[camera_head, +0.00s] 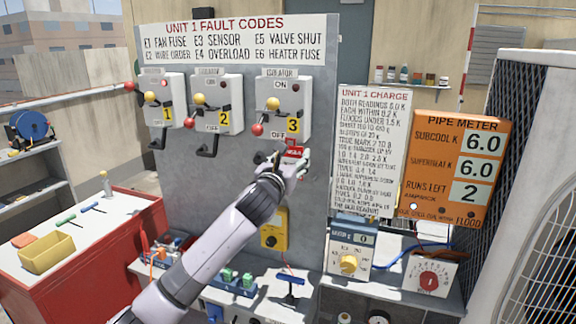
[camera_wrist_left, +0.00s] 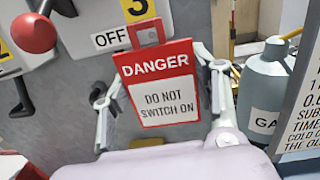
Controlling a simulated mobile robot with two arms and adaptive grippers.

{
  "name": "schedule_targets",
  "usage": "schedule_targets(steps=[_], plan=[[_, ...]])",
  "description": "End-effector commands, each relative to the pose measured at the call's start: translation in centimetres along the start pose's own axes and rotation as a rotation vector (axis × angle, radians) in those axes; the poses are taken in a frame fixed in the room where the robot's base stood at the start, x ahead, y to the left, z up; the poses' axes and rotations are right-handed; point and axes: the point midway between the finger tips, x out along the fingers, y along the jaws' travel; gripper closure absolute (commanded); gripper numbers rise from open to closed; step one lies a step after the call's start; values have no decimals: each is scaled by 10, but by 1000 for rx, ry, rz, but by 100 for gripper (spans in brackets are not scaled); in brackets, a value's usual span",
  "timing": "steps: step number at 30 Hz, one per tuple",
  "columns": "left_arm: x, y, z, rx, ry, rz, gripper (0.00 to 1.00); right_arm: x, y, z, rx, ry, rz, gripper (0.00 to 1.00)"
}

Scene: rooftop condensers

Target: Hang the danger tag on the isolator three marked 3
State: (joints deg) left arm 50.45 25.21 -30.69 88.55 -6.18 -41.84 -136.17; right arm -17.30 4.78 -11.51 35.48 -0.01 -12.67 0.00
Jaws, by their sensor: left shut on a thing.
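Isolator three (camera_head: 291,92), a grey box with a yellow 3 label, is the rightmost of three on the grey panel. Its red-knobbed lever (camera_head: 257,129) points down and left, by the OFF mark. My left gripper (camera_head: 291,158) is just below this box, shut on the red and white danger tag (camera_head: 293,151). In the left wrist view the tag (camera_wrist_left: 163,98) reads "DO NOT SWITCH ON" and is slightly tilted between the fingers. Its red top loop (camera_wrist_left: 146,30) overlaps the box's lower edge beside OFF; I cannot tell whether it touches. My right gripper is not in view.
Isolators one (camera_head: 160,98) and two (camera_head: 214,104) are to the left, levers sticking out. A charge sign (camera_head: 372,150) and orange pipe meter (camera_head: 460,165) stand at right. A cluttered shelf lies below, a red cabinet (camera_head: 95,265) at left. A grey-blue bottle (camera_wrist_left: 266,85) is right of the gripper.

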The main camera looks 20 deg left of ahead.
Motion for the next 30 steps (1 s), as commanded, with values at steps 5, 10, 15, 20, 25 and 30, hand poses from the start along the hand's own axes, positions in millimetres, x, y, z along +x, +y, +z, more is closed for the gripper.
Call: schedule_targets(steps=[5,10,15,20,25,30], plan=[[11,-1,-3,-1,-2,-1,77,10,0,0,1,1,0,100],[21,-2,-5,-2,0,-1,77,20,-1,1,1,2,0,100],[30,-1,-3,1,-1,0,77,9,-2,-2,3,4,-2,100],[33,-2,-4,1,-1,-1,77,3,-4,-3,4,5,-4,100],[34,-2,-6,1,-1,-1,77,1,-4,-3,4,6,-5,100],[34,-2,-7,0,-1,-1,77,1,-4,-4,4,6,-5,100]])
